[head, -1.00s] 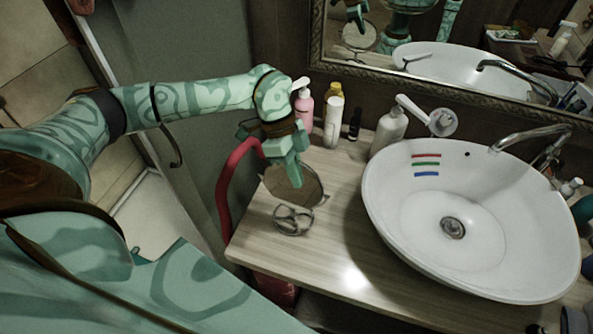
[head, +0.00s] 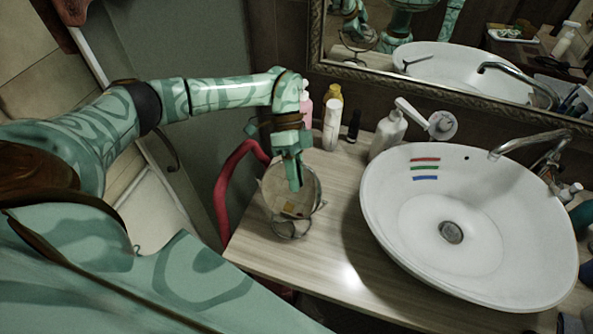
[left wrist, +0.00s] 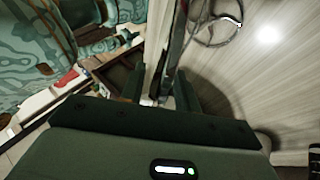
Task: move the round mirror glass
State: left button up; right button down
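The round mirror glass (head: 273,188) is on its wire stand (head: 290,229) at the left end of the counter, its face partly covered by my left gripper (head: 294,183). In the left wrist view the glass (left wrist: 173,45) shows nearly edge-on, running down between the two fingers of my left gripper (left wrist: 160,88). The fingers stand apart, with a visible gap beside the glass. The loops of the stand show at the top of that view (left wrist: 212,30).
A white basin (head: 385,220) with a tap (head: 530,143) fills the right of the counter (head: 335,240). Several bottles, one a white pump bottle (head: 388,135), stand along the back. A red tube (head: 226,185) curves by the left edge. Counter between stand and basin is clear.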

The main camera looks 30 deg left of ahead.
pick_arm(q)
jog(key=b+v, duration=0.1)
jog(key=v, duration=1.5)
jog(key=shift+r, duration=0.15)
